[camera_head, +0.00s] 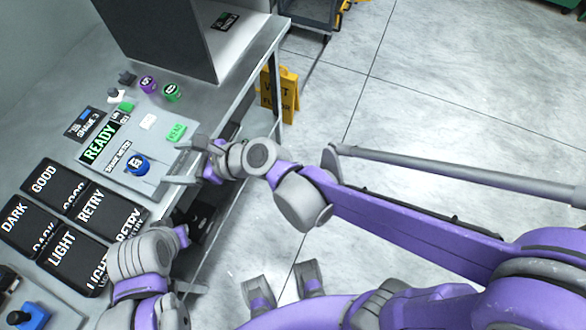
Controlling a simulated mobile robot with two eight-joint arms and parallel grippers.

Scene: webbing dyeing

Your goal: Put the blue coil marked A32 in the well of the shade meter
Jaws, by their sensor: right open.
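A blue coil (138,165) with a white mark on top sits on the pale shade meter (152,187), beside its "SHADE METER" label. The mark is too small to read for certain. I cannot make out the well's rim, so whether the coil is seated in it is unclear. The meter's display (99,143) reads READY. My right gripper (184,162) is open at the meter's right edge, its fingers apart, to the right of the coil and not closed on it. Grey and purple parts of my left arm show at lower left; its jaws cannot be made out.
A purple coil (148,84) and a green coil (171,92) stand behind the meter. Black bins (70,250) marked GOOD, RETRY, DARK and LIGHT lie in front. A large grey cabinet (160,35) stands on the bench's far end. A yellow wet-floor sign (282,95) stands beside the bench.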

